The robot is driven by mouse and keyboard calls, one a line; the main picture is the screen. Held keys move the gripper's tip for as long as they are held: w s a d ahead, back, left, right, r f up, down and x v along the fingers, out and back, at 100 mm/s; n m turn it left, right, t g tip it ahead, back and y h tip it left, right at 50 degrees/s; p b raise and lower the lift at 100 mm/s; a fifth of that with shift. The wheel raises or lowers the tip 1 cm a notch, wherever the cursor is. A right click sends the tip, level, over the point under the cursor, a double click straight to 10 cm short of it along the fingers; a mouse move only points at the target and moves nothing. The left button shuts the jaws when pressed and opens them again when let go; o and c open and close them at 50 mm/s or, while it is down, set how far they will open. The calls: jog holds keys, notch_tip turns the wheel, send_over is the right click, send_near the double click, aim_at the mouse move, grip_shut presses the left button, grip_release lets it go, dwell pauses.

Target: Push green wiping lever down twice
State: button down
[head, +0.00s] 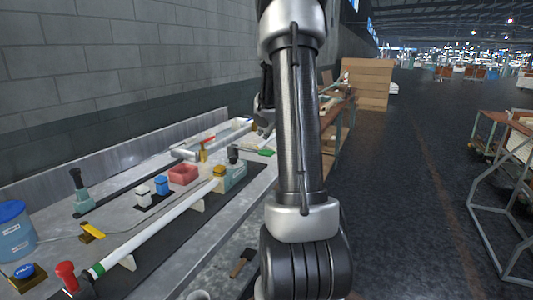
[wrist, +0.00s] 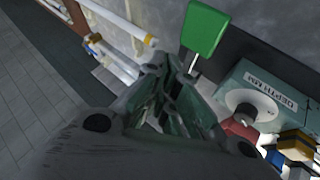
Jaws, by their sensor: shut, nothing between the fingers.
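The green wiping lever (wrist: 206,30) shows in the wrist view at the upper middle, a flat green paddle on a thin metal stem. In the head view the lever (head: 266,152) sticks out to the right of a pale green block (head: 233,177). My gripper (wrist: 178,68) is shut and empty, with its tips just left of and below the paddle in the wrist view. I cannot tell whether the tips touch the stem. In the head view my gripper is mostly hidden behind my arm. The block also shows in the wrist view (wrist: 247,78), with a "DEPTH MM" label and a round white part.
A long white tube (head: 150,232) lies along the bench. A grey wall backs the bench. Open floor (head: 420,200) lies to the right.

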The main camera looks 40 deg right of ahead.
aim_at(264, 152)
jog(key=shift+f, duration=1.8)
jog(key=shift+f, duration=0.1)
jog(key=shift+f, duration=0.3)
jog(key=shift+f, duration=2.3)
dwell(1.8)
jog(key=shift+r, duration=0.1)
dwell(0.4)
jog(key=shift+r, duration=2.65)
